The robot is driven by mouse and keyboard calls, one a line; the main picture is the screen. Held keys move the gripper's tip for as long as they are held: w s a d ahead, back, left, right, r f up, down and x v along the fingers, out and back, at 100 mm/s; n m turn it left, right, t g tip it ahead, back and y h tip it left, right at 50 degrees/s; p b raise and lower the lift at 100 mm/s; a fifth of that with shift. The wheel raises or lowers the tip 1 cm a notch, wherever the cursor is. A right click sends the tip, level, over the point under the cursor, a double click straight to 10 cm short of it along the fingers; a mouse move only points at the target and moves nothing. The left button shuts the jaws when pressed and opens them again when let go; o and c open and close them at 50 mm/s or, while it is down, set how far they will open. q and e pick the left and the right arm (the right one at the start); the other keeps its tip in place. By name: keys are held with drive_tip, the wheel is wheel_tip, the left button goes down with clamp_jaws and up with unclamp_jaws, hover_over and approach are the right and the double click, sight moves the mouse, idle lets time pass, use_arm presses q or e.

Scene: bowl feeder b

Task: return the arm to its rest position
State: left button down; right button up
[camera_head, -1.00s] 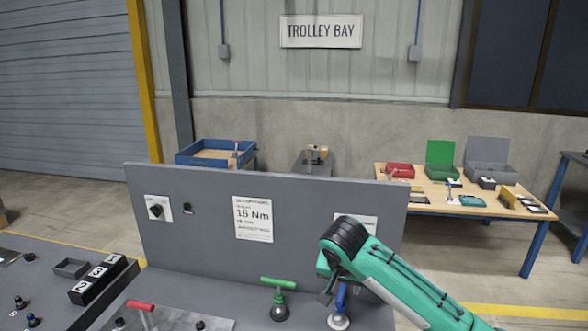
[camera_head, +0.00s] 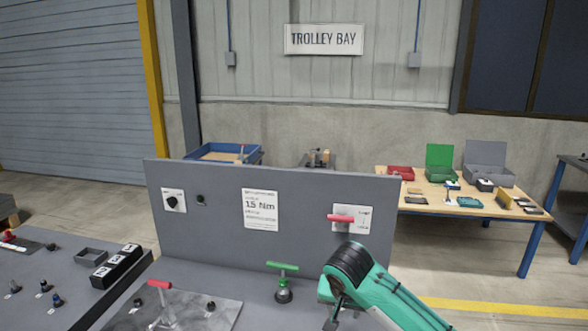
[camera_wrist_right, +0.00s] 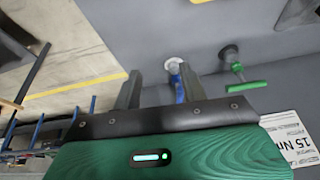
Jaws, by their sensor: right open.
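My right arm is green with a black wrist and comes in from the lower right in the head view. Its gripper (camera_head: 333,318) hangs low in front of the console, right of the green T-handle (camera_head: 283,268). In the right wrist view the gripper (camera_wrist_right: 160,76) has its two dark fingers spread apart. A blue handle on a pale round base (camera_wrist_right: 174,64) shows beside the right-hand finger, partly covered by it; I cannot tell its distance from the fingers. The blue handle is hidden by my arm in the head view. My left gripper is not in view.
A grey upright panel (camera_head: 222,233) stands behind the console, with a knob, a 15 Nm card and a red handle (camera_head: 341,218). A red T-handle (camera_head: 160,284) stands at the front left. Black numbered blocks (camera_head: 115,265) lie farther left. A wooden table (camera_head: 430,205) with boxes stands behind.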

drive_tip(key=s+f+n+y, duration=0.1)
drive_tip(key=s+f, duration=0.3)
drive_tip(key=s, duration=0.1)
drive_tip(key=s+f+n+y, duration=0.1)
drive_tip(key=s+f, duration=0.3)
drive_tip(key=s, duration=0.1)
drive_tip(key=s+f+n+y, duration=0.1)
drive_tip(key=s+f, duration=0.3)
drive_tip(key=s, duration=0.2)
drive_tip(key=shift+a+f, duration=0.2)
drive_tip(key=shift+f, duration=0.15)
drive_tip(key=s+d+f+n+h, duration=0.1)
drive_tip(key=s+d+f, duration=0.1)
drive_tip(key=s+d, duration=0.6)
drive_tip(key=s+d+f+n+h, duration=0.1)
drive_tip(key=s+d+f, duration=0.25)
drive_tip(key=s, duration=0.85)
wheel_tip(320, 180, down, 31)
drive_tip(key=g, duration=0.2)
drive_tip(key=s+d+f, duration=0.2)
drive_tip(key=s+f, duration=0.7)
drive_tip(key=s+d+f+g, duration=0.1)
drive_tip(key=s+d+f, duration=0.1)
drive_tip(key=s+f, duration=0.7)
drive_tip(key=shift+s+f, duration=0.3)
drive_tip(key=shift+s, duration=0.5)
